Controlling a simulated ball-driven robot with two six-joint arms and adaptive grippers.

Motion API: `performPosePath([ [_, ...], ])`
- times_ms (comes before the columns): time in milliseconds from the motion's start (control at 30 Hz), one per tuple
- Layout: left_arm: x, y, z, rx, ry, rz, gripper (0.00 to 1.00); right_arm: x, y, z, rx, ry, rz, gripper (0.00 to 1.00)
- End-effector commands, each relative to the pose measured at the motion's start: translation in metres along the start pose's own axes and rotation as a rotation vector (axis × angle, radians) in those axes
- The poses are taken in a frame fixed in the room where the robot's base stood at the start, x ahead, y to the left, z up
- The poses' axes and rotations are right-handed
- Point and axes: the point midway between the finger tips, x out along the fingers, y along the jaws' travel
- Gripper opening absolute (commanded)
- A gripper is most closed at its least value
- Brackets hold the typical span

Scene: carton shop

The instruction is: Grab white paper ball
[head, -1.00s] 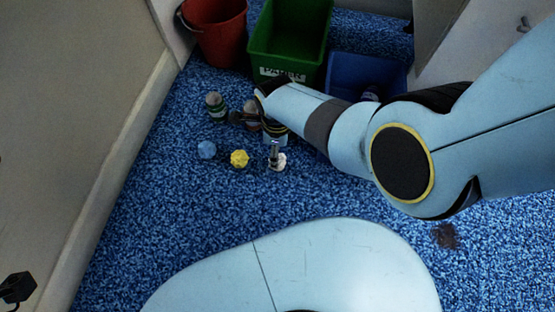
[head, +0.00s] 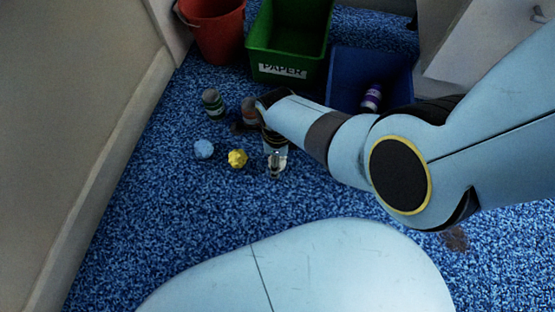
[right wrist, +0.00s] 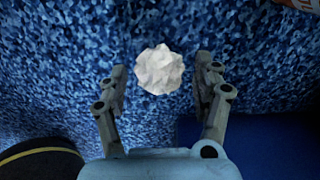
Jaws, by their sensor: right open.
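The crumpled white paper ball (right wrist: 160,69) lies on the blue carpet, between and slightly beyond the fingertips in the right wrist view. My right gripper (right wrist: 162,82) is open, with one finger on each side of the ball. I see a gap on both sides. In the head view my right gripper (head: 275,163) points down at the carpet and covers most of the white ball (head: 281,168). My left gripper is not in view.
A yellow ball (head: 237,159) and a light blue ball (head: 204,149) lie left of the gripper. A green-banded can (head: 213,103) and another can (head: 250,108) stand behind. A green PAPER bin (head: 255,62), blue bin (head: 343,62) holding a purple can (head: 371,97), and red bucket (head: 217,40) stand at the back.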

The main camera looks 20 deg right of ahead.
Motion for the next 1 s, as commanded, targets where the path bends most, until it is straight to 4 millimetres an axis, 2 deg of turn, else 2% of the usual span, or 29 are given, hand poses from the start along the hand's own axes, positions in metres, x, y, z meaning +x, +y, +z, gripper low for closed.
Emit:
performPosePath([
  [267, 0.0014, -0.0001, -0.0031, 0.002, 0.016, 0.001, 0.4, 0.0001, -0.0005, 0.0001, 0.0, 0.0, -0.001, 0.67],
  [567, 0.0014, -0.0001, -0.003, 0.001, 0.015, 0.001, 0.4, 0.0002, -0.0004, 0.0, 0.0, 0.0, -0.001, 0.29],
  [1000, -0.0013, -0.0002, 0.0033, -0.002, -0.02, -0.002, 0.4, -0.0016, -0.0008, -0.0003, 0.0, 0.0, -0.001, 0.29],
])
